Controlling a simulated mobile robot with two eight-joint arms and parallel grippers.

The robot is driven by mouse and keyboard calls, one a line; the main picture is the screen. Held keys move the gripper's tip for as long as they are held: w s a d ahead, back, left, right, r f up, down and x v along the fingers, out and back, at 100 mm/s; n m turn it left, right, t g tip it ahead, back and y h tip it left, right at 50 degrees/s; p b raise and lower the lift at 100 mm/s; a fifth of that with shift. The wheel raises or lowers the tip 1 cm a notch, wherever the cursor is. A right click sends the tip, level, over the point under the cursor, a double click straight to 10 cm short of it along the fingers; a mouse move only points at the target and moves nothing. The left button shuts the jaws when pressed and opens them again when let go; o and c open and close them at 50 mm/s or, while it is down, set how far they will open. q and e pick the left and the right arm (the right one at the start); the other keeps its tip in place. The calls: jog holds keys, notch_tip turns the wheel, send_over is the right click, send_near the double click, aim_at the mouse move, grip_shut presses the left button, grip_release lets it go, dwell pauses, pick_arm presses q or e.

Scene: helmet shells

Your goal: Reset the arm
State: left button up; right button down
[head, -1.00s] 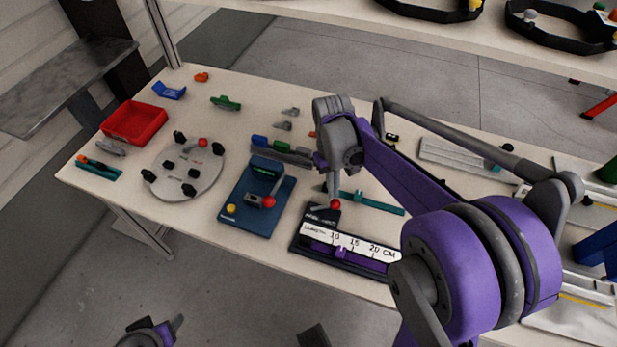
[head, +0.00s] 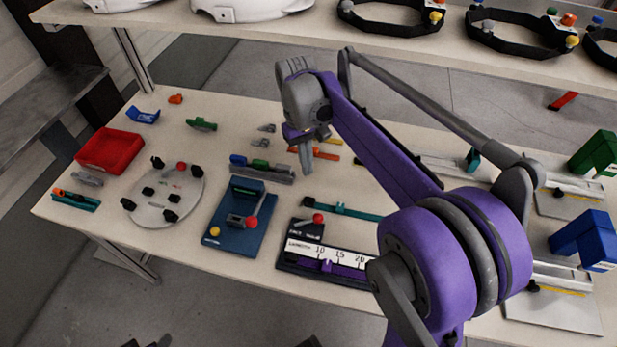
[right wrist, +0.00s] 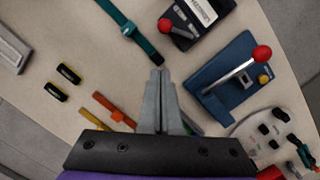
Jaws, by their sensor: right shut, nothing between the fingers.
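My right gripper (head: 306,158) hangs above the middle of the table in the head view, over the area with the orange-handled tools. Its purple and grey arm comes in from the lower right. In the right wrist view its two grey fingers (right wrist: 160,90) are together with nothing between them. My left gripper is hardly in view; only small dark parts show at the bottom edge of the head view, too little to tell its jaws.
On the table (head: 110,235) lie a red tray (head: 110,150), a round grey plate (head: 165,205), a blue lever fixture (head: 237,220) and a black length gauge (head: 325,258). White helmet shells (head: 250,8) and black rings (head: 390,20) rest on a shelf behind.

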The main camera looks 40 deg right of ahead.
jog(key=shift+w+d+r, duration=0.15)
jog(key=shift+w+r, duration=0.15)
jog(key=shift+r, duration=0.45)
